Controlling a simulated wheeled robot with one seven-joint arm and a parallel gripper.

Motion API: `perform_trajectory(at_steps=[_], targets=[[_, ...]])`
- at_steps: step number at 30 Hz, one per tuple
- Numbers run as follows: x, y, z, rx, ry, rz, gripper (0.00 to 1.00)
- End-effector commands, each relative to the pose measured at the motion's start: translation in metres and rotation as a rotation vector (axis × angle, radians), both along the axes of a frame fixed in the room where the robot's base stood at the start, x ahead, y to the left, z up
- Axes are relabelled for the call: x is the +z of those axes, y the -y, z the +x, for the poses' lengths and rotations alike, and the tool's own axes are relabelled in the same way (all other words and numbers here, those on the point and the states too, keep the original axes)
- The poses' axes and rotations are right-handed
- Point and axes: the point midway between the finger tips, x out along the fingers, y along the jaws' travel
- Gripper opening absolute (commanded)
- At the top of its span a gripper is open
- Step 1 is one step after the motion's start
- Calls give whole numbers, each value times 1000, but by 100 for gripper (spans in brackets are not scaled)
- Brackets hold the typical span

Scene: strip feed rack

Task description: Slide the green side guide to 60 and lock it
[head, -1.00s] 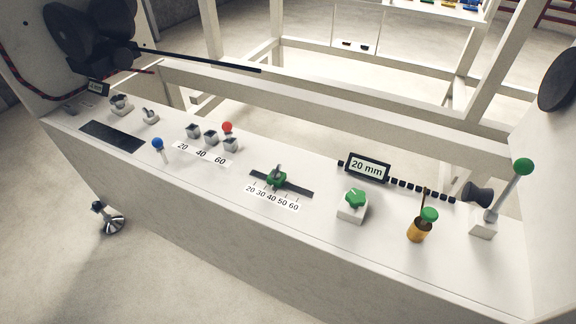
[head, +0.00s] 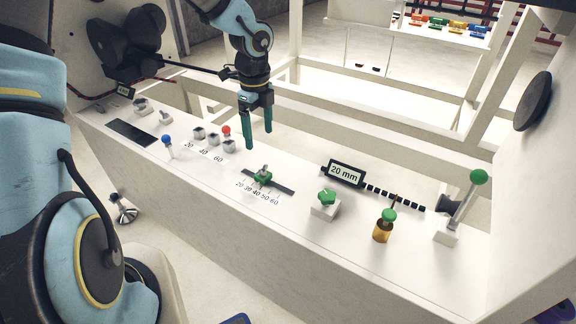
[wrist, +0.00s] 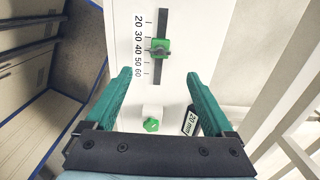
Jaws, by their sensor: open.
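The green side guide (head: 263,178) sits on a dark slot in the white panel, with a scale from 20 to 60 beside it. In the wrist view the guide (wrist: 161,44) is level with about the 40 mark, and a small dark lever lies across it. My gripper (head: 258,138) is open and empty, its teal fingers pointing down above the panel, behind the guide in the head view. In the wrist view the fingertips (wrist: 158,75) are spread wide, with the guide ahead, between their lines. Nothing touches the guide.
A green knob on a white block (head: 326,205), a "20 mm" display (head: 344,173), an orange cylinder with a green knob (head: 383,232) and a green-balled lever (head: 463,205) stand to the right. A red ball (head: 226,130) and grey blocks (head: 213,139) stand left.

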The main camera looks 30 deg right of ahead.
Motion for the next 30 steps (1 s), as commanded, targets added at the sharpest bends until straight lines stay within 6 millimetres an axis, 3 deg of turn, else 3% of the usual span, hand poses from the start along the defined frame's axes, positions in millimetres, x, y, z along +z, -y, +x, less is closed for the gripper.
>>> perform_trajectory(at_steps=[5, 18, 30], targets=[[-20, 1, -1, -6, -3, 1, 88], [-93, 0, -1, -2, -1, 0, 88], [-107, 0, 0, -1, 1, 0, 88]])
